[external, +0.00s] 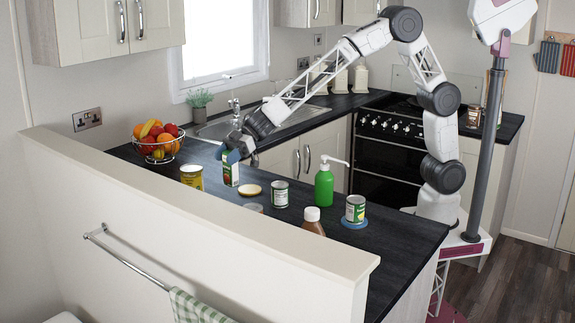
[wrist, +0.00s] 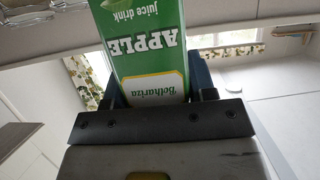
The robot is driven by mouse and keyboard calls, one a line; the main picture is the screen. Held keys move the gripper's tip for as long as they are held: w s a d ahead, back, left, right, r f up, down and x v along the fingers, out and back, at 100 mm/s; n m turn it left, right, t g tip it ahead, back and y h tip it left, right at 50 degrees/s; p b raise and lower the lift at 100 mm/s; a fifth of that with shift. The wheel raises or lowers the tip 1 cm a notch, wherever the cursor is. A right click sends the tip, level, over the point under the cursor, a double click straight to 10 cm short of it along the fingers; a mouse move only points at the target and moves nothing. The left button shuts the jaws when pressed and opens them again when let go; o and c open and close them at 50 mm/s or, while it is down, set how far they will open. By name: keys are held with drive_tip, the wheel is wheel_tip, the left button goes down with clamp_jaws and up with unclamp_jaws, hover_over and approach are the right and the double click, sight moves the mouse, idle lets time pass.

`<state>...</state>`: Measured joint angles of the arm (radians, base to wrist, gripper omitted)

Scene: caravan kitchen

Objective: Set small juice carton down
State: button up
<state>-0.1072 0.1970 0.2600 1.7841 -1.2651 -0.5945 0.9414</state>
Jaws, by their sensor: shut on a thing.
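The small juice carton (external: 231,177) is green and white, with apple lettering that shows in the wrist view (wrist: 143,50). My gripper (external: 231,157) is shut on the carton, and its fingers sit on both sides of it in the wrist view (wrist: 152,88). In the external view the carton is upright over the dark countertop (external: 322,262), between the yellow can and the wooden-coloured lid. I cannot tell whether its base touches the counter.
A yellow can (external: 192,178), a lid (external: 252,190), a small can (external: 280,194), a green pump bottle (external: 324,187), a brown bottle (external: 312,221) and another can (external: 355,209) stand around. A fruit basket (external: 157,142) is at the left. A raised ledge (external: 200,208) runs along the front.

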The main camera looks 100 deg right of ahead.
drive_tip(key=s+d+f, duration=0.2)
drive_tip(key=s+d, duration=0.8)
drive_tip(key=d, duration=0.4)
drive_tip(key=s+d+f, duration=0.2)
drive_tip(key=s+d, duration=0.9)
drive_tip(key=d, duration=0.3)
drive_tip(key=shift+s+d+f+n+g+y, duration=0.25)
drive_tip(key=shift+d+f+n+g+y, duration=0.05)
drive_tip(key=shift+f+n, duration=0.1)
drive_tip(key=shift+w, duration=0.1)
drive_tip(key=w+d+f, duration=0.1)
drive_tip(key=w+d, duration=0.1)
drive_tip(key=w, duration=1.3)
drive_tip(key=shift+w+f, duration=0.2)
drive_tip(key=shift+w, duration=0.2)
drive_tip(key=shift+f, duration=1.75)
drive_tip(key=shift+f, duration=0.15)
